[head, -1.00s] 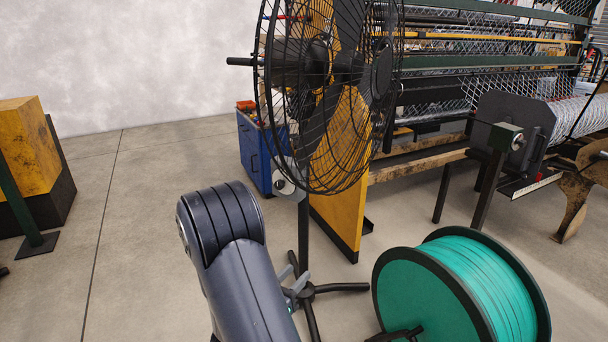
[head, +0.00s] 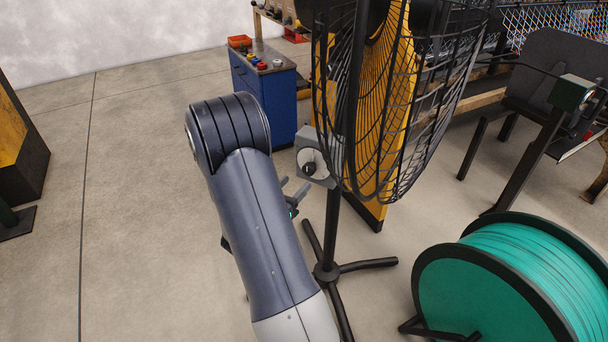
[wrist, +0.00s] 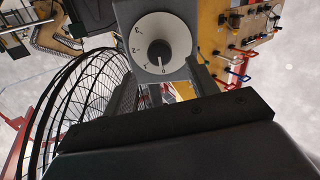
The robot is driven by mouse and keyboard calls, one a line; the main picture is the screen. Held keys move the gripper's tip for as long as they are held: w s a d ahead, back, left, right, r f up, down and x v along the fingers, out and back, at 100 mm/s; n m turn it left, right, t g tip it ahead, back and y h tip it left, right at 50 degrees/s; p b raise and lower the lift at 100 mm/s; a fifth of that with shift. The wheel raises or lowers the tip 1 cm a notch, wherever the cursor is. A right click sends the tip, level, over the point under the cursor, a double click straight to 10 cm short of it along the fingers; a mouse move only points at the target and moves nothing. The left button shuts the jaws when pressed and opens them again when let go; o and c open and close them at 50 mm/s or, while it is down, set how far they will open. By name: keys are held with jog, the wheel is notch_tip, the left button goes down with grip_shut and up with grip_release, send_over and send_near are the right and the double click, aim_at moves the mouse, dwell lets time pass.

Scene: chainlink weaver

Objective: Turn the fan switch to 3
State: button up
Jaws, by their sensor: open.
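The fan switch is a grey box with a round white dial (wrist: 160,42) and a black knob (wrist: 159,54) in the wrist view. The knob's pale pointer mark seems to face the bottom of the dial, near the 0. Other small marks run up the dial's left side. The switch box (head: 326,150) also shows in the head view on the pole of the black caged fan (head: 440,100). My gripper (wrist: 160,86) is open, its fingers spread below the dial with nothing between them. In the head view, my arm hides part of the gripper (head: 297,192), just left of and below the box.
The wire cage (wrist: 85,85) is close on the left in the wrist view. In the head view, the fan's tripod base (head: 328,270) stands on the floor and a green spool (head: 470,290) stands right. A blue cabinet (head: 270,95) is behind.

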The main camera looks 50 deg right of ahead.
aim_at(307, 172)
jog(key=x, duration=0.6)
jog(key=shift+s, duration=0.1)
jog(key=shift+c, duration=0.3)
jog(key=c, duration=0.9)
